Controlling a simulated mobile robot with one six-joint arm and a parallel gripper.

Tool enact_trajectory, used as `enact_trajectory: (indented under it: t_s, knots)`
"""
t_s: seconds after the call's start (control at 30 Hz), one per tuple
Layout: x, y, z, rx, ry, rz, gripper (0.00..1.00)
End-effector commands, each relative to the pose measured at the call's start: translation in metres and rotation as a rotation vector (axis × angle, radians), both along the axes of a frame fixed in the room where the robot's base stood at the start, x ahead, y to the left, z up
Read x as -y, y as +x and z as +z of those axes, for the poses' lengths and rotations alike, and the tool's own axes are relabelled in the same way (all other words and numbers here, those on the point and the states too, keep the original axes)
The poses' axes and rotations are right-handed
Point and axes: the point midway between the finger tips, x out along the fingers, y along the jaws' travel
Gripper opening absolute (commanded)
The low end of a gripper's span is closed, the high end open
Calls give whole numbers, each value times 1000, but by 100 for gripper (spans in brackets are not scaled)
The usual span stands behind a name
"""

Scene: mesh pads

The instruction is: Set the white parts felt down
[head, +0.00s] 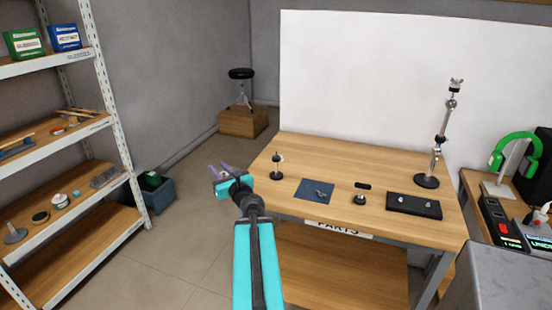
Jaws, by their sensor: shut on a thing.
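My gripper (221,174) is at the end of my turquoise arm, left of the workbench's left edge and over the floor. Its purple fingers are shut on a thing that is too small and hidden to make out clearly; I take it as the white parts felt. The wooden workbench (335,222) carries a "PARTS" label on its front. On it lie a blue mat (309,195) with a small metal part (320,193), and a black tray (400,209) with small pale pieces. A short black post stand (277,175) with a pale spot near its top stands at the left.
A tall metal stand (437,150) rises at the bench's back right. A small black knob (360,199) and a black oval piece (363,185) lie mid-bench. Shelving (120,120) stands at left, with a blue-grey bin (160,200) beside it. Bare bench shows behind the mat.

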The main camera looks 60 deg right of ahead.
Motion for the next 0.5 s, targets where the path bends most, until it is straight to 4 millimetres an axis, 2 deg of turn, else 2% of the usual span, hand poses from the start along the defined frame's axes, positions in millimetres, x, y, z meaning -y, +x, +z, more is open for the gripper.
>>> enact_trajectory:
  t_s: [0.03, 0.2, 0.4, 0.5]
  knots:
    - [16, -17, 3, 1, -1, -49, 0]
    - [63, -73, 8, 0, 0, -207, 0]
    - [108, -142, 14, -1, -1, -384, 0]
    - [124, -171, 16, -1, -1, -456, 0]
